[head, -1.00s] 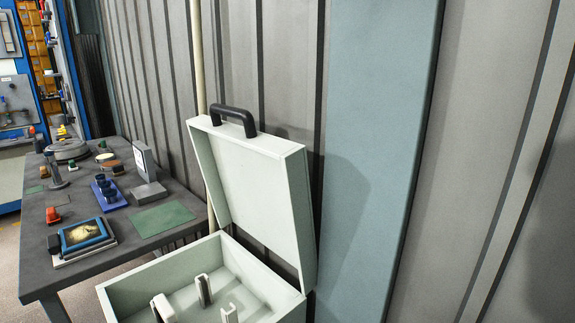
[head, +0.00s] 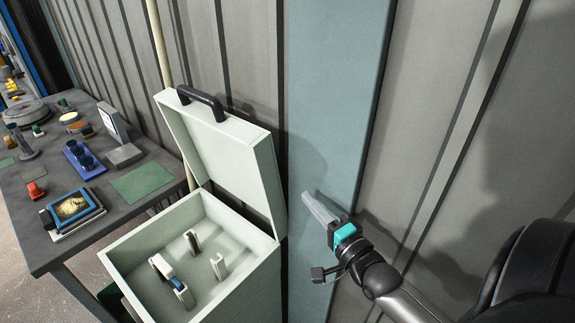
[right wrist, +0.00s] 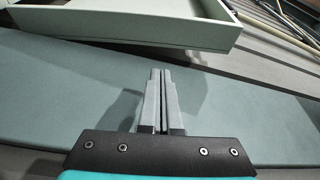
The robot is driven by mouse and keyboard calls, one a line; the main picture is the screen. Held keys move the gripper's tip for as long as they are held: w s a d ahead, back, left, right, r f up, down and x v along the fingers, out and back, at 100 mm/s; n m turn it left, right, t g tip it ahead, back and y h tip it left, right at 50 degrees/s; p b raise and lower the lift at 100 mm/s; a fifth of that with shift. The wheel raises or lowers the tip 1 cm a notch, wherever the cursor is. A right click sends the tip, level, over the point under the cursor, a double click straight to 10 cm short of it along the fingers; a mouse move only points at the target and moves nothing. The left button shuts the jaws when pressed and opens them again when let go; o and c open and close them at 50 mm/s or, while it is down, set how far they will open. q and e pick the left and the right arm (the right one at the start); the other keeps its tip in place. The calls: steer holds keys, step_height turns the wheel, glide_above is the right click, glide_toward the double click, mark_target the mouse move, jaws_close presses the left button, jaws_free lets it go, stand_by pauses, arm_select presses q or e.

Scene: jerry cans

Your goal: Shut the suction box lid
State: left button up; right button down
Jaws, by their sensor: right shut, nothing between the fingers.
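The suction box (head: 245,285) is pale green and stands open against the wall. Its lid (head: 229,160) is raised, leaning back a little, with a black handle (head: 202,102) on its top edge. Inside the box are several upright pale holders, one with a blue part. My right gripper (head: 308,196) is shut and empty, to the right of the lid and apart from it. In the right wrist view its fingers (right wrist: 161,78) are together, and the lid (right wrist: 130,22) shows beyond them at the top. My left gripper is not in view.
A ribbed grey wall (head: 440,120) with a blue-green panel (head: 335,90) stands close behind the box and gripper.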

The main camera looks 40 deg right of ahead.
steer(key=w, duration=1)
steer(key=shift+d+r+p, duration=0.3)
steer(key=shift+d+r, duration=0.05)
steer(key=shift+a, duration=0.1)
